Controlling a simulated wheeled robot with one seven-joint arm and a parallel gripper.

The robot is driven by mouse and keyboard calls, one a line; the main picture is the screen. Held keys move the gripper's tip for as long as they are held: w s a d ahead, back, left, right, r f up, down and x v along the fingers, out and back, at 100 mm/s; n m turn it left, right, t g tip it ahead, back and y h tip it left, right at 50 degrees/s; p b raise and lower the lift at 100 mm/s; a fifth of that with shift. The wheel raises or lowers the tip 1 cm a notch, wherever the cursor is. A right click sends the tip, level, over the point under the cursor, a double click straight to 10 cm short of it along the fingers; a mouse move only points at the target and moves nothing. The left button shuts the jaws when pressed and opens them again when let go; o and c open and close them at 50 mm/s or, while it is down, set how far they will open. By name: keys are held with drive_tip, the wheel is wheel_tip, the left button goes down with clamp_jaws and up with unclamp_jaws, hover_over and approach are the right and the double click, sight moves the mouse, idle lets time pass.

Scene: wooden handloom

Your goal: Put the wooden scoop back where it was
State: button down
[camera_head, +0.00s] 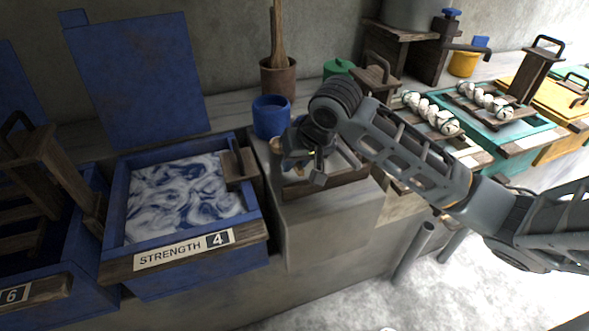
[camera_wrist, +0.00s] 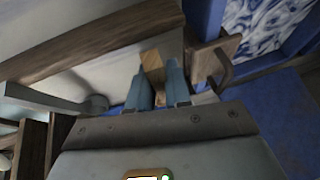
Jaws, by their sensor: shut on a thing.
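My gripper (camera_head: 303,166) is over the grey ledge to the right of the blue vat. In the wrist view its two blue-grey fingers (camera_wrist: 158,88) are closed on a light-brown wooden piece, which I take for the wooden scoop (camera_wrist: 152,66). Only a small part of the scoop shows between and beyond the fingers. A tan bit at the gripper in the head view (camera_head: 277,146) looks like the same scoop. Whether the scoop touches anything below is hard to tell. A shallow wooden-sided tray (camera_head: 325,186) lies beneath and right of my gripper, partly hidden.
The blue vat (camera_head: 118,208) labelled "STRENGTH 4" holds swirling blue-white liquid. A wooden handled block (camera_head: 239,163) sits at its right rim. A blue pot (camera_head: 271,117) and a brown pot (camera_head: 278,78) with sticks stand behind my gripper. Skeins lie on the teal vat (camera_head: 515,130).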

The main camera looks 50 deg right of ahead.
drive_tip(key=shift+f, duration=1.3)
drive_tip(key=shift+f, duration=0.2)
drive_tip(key=c, duration=1.1)
unclamp_jaws()
drive_tip(key=shift+o, duration=0.2)
drive_tip(key=shift+r, duration=0.15)
drive_tip(key=shift+r, duration=0.25)
drive_tip(key=v, duration=1.1)
drive_tip(key=shift+s+r+p, duration=0.15)
drive_tip(key=shift+r+p, duration=0.1)
drive_tip(key=shift+p, duration=0.05)
